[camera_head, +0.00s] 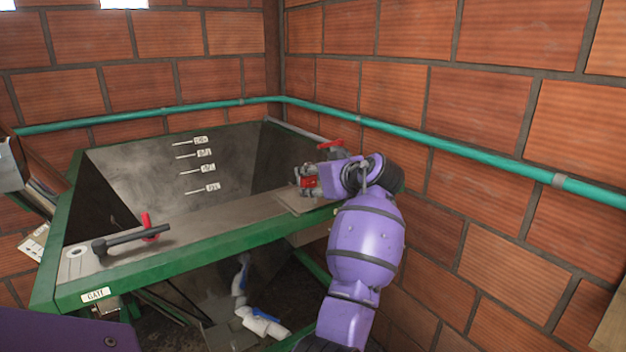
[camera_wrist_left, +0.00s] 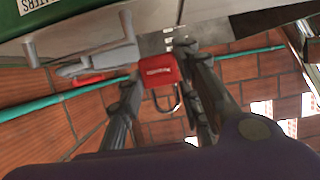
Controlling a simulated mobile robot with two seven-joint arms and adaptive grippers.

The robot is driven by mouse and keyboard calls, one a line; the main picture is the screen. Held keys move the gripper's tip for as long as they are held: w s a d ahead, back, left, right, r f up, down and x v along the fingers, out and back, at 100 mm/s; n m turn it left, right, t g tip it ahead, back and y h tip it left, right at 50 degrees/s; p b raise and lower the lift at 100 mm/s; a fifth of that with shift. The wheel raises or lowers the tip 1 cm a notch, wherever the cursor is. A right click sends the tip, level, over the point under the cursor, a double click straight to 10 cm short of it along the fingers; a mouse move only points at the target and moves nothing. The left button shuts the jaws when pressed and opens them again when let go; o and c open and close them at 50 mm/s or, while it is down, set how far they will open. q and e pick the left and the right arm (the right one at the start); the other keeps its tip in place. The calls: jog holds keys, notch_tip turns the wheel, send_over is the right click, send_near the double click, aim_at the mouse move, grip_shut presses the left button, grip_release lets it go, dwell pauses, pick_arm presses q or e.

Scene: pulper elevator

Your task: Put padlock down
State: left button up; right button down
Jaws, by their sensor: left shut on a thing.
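The padlock is a small red body (camera_head: 308,182) at the far right end of the green-framed hopper's top ledge in the head view. In the left wrist view the red padlock (camera_wrist_left: 160,72) sits between the fingers, its dark shackle pointing down in the picture. My left gripper (camera_head: 304,178) is shut on it, close to a flat metal plate (camera_head: 300,202) on the ledge. The fingers also show in the left wrist view (camera_wrist_left: 160,80). Whether the padlock touches the plate I cannot tell. My right gripper is not in view.
A black lever with a red grip (camera_head: 148,226) lies on the ledge at left, near a GATE label (camera_head: 95,295). A red handle (camera_head: 330,144) stands just behind my gripper. A teal pipe (camera_head: 450,145) runs along the brick walls. The ledge's middle (camera_head: 225,214) is clear.

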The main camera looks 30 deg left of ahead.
pick_arm(q)
jog(key=shift+f, duration=0.65)
jog(key=o, duration=1.2)
